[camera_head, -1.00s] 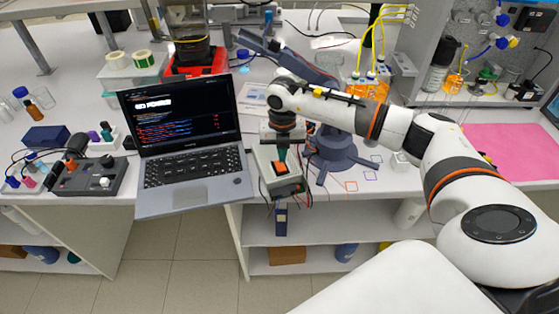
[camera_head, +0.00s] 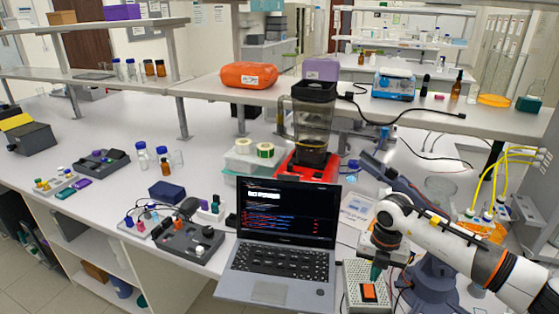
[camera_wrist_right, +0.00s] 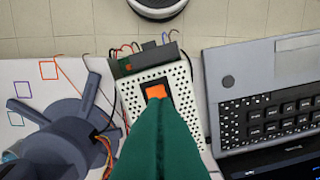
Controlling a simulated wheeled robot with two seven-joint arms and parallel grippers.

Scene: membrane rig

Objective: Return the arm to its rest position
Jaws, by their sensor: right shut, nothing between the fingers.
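My right arm comes in from the right in the head view. Its gripper (camera_head: 374,282) has green fingers pointing down, shut and empty, at a white perforated box (camera_head: 353,289) with an orange switch (camera_head: 369,292). In the right wrist view the shut fingers (camera_wrist_right: 158,122) overlap the lower edge of the orange switch (camera_wrist_right: 156,91) on the box (camera_wrist_right: 128,92). I cannot tell whether the fingertips touch it. My left gripper is not in view.
An open laptop (camera_head: 283,257) stands left of the box. A dark blue device with legs (camera_wrist_right: 62,140) stands beside the box, and wires run nearby. A control box (camera_head: 190,243), bottles and a red-based machine (camera_head: 308,166) stand farther left and back. The left bench has free room.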

